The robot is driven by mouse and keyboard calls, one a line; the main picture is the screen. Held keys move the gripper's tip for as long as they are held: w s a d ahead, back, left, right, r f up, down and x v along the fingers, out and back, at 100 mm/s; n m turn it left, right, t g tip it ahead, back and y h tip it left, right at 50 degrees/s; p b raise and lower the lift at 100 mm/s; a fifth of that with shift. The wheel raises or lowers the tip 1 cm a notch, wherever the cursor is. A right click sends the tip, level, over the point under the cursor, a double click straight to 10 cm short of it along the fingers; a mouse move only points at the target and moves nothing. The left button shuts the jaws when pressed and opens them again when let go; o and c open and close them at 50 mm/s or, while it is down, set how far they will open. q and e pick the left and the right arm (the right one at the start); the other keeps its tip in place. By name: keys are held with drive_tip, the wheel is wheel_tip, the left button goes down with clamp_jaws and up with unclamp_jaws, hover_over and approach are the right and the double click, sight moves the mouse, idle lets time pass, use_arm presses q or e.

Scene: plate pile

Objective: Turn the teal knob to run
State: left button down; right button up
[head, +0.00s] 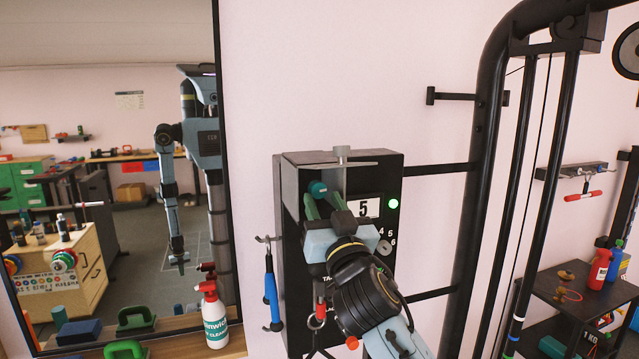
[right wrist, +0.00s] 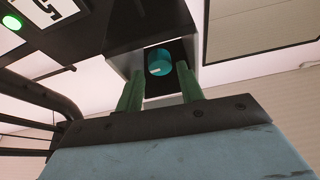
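The teal knob (head: 318,188) sits inside a grey shroud on the front of a black box (head: 388,166). In the right wrist view the knob (right wrist: 159,62) shows as a round teal face with a short pale mark. My right gripper (head: 325,205) is open, its green fingers pointing at the knob. In the right wrist view the fingers (right wrist: 158,88) stand apart on either side of the knob's line, with a gap showing around it. Touch cannot be told. My left gripper does not show directly. The dial's labels near the knob are mostly hidden by my gripper.
A green light (head: 393,203) glows beside a "5" card (head: 364,207) on the box. A blue-handled tool (head: 271,290) hangs left of the box. A spray bottle (head: 214,318) stands below a large mirror (head: 110,130). Black machine posts (head: 478,180) rise at the right.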

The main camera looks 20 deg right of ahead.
sight(319, 193)
drive_tip(key=shift+p+x, duration=0.45)
drive_tip(key=shift+x, duration=1.65)
drive_tip(key=c, duration=0.7)
